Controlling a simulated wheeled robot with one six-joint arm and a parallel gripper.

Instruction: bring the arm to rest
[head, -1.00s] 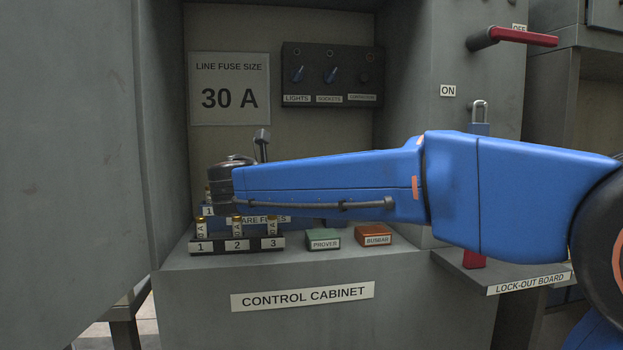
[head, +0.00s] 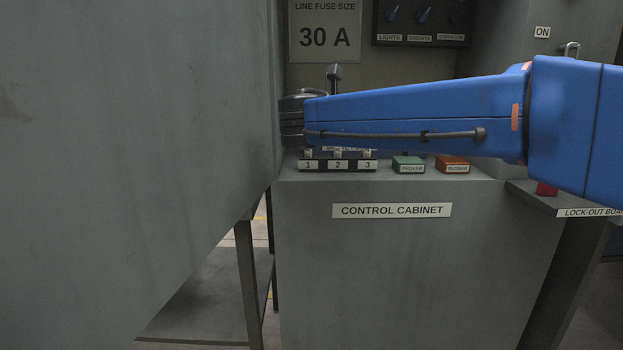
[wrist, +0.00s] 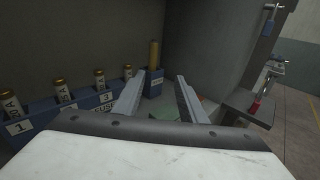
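My blue arm (head: 420,122) reaches from the right across the front of the control cabinet (head: 400,270) in the head view. Its dark wrist end (head: 292,118) is at the left, above and in front of the black fuse block marked 1, 2, 3 (head: 325,165). My gripper's fingers are not visible there. In the wrist view my gripper (wrist: 163,76) has its two grey fingers apart, with nothing held between them. A blue spare fuse rack (wrist: 75,112) with several brass-capped fuses stands left of the fingers.
A large grey panel (head: 120,140) fills the left of the head view, close to the wrist end. The green prover box (head: 408,165) and orange busbar box (head: 453,164) sit on the cabinet ledge. The lock-out board (head: 590,212) projects at the right.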

